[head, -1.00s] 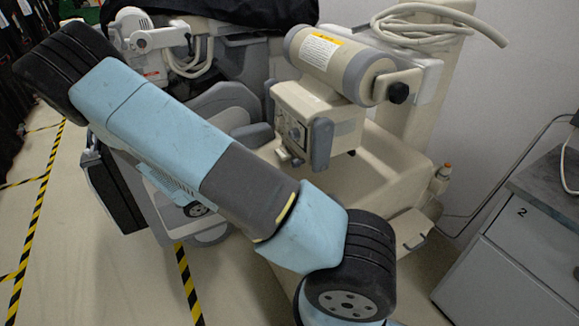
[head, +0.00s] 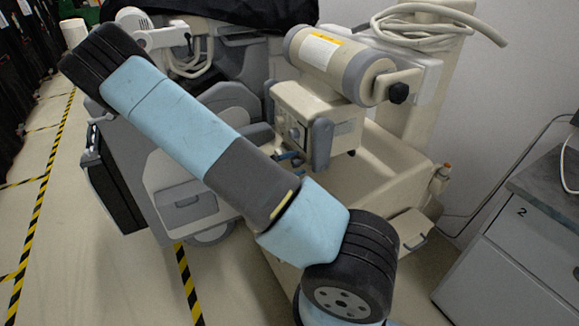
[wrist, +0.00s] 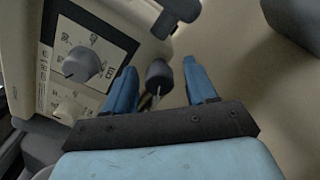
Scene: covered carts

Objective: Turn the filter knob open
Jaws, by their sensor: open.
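The wrist view shows a control panel with a large grey knob (wrist: 82,65) and a smaller pale knob (wrist: 68,110). The labels are too small to tell which one is the filter knob. The panel is on the beige box (head: 340,122) under the cylinder in the head view. My gripper (wrist: 160,82) is open, with its blue fingers to the right of the large knob and apart from it. A dark rounded piece on a thin metal stem (wrist: 157,76) shows between the fingers; I cannot tell if it is touched. In the head view my blue fingertips (head: 290,158) show just below the box.
A beige cylinder (head: 335,62) sits above the box. A dark grey handle (head: 321,143) stands at the box's front corner. A coiled hose (head: 425,25) hangs behind. A grey cabinet (head: 520,245) is at right, and open floor at left.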

